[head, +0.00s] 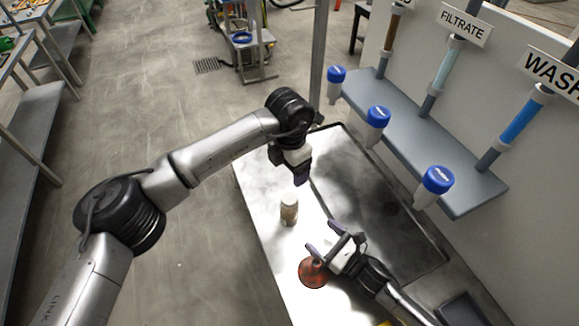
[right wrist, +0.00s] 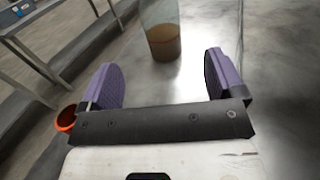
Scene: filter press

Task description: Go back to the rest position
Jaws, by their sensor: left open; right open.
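My left gripper (head: 300,178) hangs over the far part of the metal worktop, fingers down, with nothing visible in it. My right gripper (head: 325,238) is low over the near part of the worktop, fingers apart and empty. Its two purple fingers also show in the right wrist view (right wrist: 165,80). A clear bottle with brown contents (head: 289,212) stands upright on the worktop between the two grippers. In the right wrist view the bottle (right wrist: 163,42) stands beyond the fingertips, apart from them. An orange-red round container (head: 312,273) sits beside my right gripper, partly covered by it.
A grey shelf (head: 420,150) on the right holds blue-capped valves (head: 437,180) and pipes under "FILTRATE" and "WASH" signs (head: 466,22). A vertical post (head: 319,55) rises behind the worktop. Benches stand at far left (head: 30,130). The floor between is clear.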

